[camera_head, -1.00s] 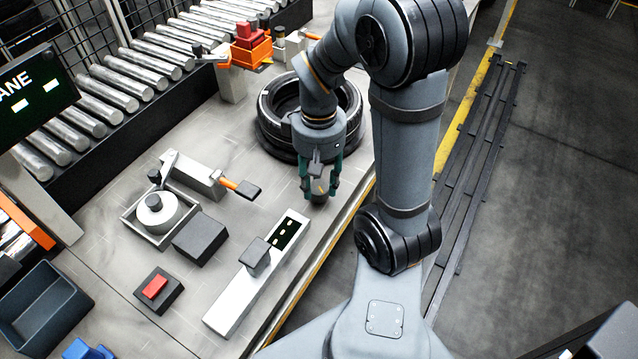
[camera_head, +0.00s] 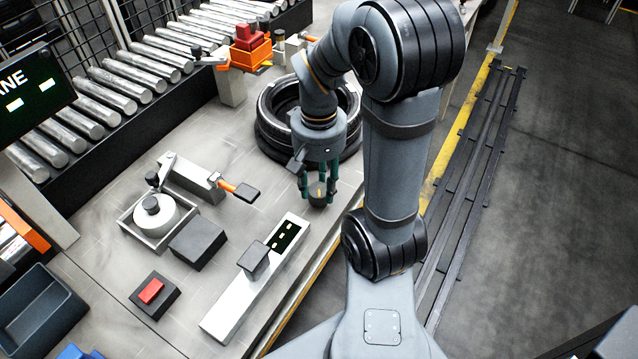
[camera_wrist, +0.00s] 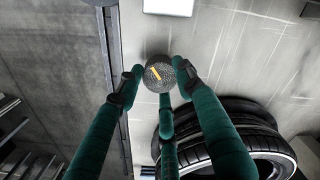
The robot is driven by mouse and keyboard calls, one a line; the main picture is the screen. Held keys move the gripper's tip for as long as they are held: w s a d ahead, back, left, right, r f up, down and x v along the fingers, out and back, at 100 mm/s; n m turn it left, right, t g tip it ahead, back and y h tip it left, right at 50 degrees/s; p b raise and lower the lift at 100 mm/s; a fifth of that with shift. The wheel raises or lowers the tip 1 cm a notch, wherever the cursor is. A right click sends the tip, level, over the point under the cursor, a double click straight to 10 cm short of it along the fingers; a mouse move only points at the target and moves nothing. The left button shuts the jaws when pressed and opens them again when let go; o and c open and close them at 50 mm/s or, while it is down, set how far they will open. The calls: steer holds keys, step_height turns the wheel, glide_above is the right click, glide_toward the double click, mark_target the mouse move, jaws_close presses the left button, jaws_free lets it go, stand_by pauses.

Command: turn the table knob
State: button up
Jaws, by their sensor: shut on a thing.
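The table knob (camera_head: 317,196) is a small, dark, round knob with a yellow mark, near the table's front edge. In the wrist view, the knob (camera_wrist: 159,74) shows from above with a knurled top, its yellow mark slanting from upper left to lower right. The fingers hide part of the knob's side in the head view.
Stacked black tyres (camera_head: 270,120) lie just behind my gripper. A white slider panel (camera_head: 232,302) with a dark display stands at the front left. A red button (camera_head: 150,290), a dark block (camera_head: 198,243) and a lever fixture (camera_head: 205,182) lie further left. A roller conveyor (camera_head: 130,80) runs behind.

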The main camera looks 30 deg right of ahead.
mark_target(319, 189)
steer(key=o, duration=1.1)
steer(key=shift+o, duration=0.2)
steer(key=shift+r, duration=0.1)
step_height(319, 189, up, 12)
step_height(319, 189, down, 12)
steer(key=shift+f, duration=0.1)
stand_by(0.7)
stand_by(0.3)
